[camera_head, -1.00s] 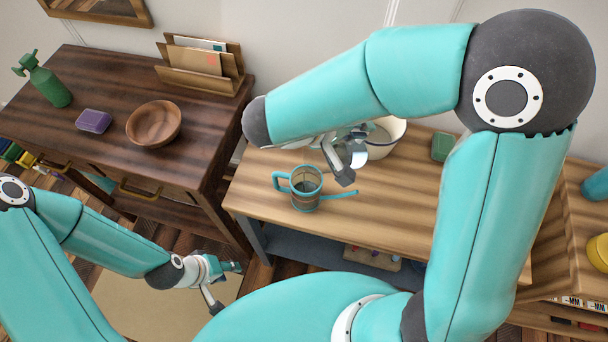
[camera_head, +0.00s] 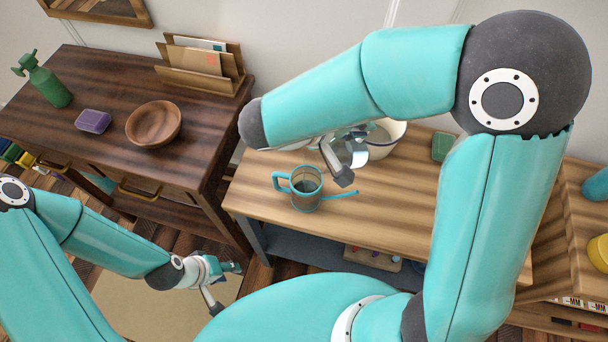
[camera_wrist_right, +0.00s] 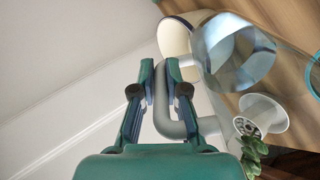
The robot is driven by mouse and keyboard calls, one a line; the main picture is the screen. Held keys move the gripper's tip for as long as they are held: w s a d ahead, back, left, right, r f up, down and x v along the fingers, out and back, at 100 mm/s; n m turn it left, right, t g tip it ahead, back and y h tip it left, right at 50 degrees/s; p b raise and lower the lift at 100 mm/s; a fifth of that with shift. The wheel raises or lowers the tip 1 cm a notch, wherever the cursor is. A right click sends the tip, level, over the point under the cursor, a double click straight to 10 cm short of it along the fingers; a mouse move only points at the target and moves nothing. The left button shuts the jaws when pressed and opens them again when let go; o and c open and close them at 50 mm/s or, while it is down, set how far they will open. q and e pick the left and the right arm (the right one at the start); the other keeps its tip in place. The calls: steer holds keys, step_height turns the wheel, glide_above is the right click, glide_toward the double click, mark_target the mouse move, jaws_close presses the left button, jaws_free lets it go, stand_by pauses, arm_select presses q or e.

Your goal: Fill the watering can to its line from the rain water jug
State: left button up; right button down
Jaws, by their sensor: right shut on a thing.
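The watering can (camera_head: 306,190), clear with a teal handle, rim and spout, stands upright on the light wooden bench. Something darker shows inside it; its level against a line is too small to read. My right gripper (camera_head: 338,158) is just beyond the can, shut on the grey handle of the clear jug (camera_head: 357,154). In the right wrist view my gripper (camera_wrist_right: 160,88) has its fingers around that handle, with the jug's see-through body (camera_wrist_right: 232,52) at right. The jug's tilt and contents are hard to tell. My left gripper (camera_head: 222,282) hangs open and empty at lower left, far from the can.
A white pot (camera_head: 386,138) stands close behind the jug. A green block (camera_head: 444,147) is further right on the bench (camera_head: 400,215). The dark desk (camera_head: 90,130) at left holds a wooden bowl (camera_head: 154,123), purple block, green bottle and letter rack. My right arm hides part of the bench.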

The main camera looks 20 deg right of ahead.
steer(key=shift+a+r+h+b, duration=0.35)
steer(key=shift+r+h+b, duration=0.1)
steer(key=shift+r+h, duration=0.25)
stand_by(3.5)
steer(key=shift+a+h+b, duration=0.15)
steer(key=shift+h+b, duration=0.15)
steer(key=shift+b, duration=0.05)
stand_by(1.1)
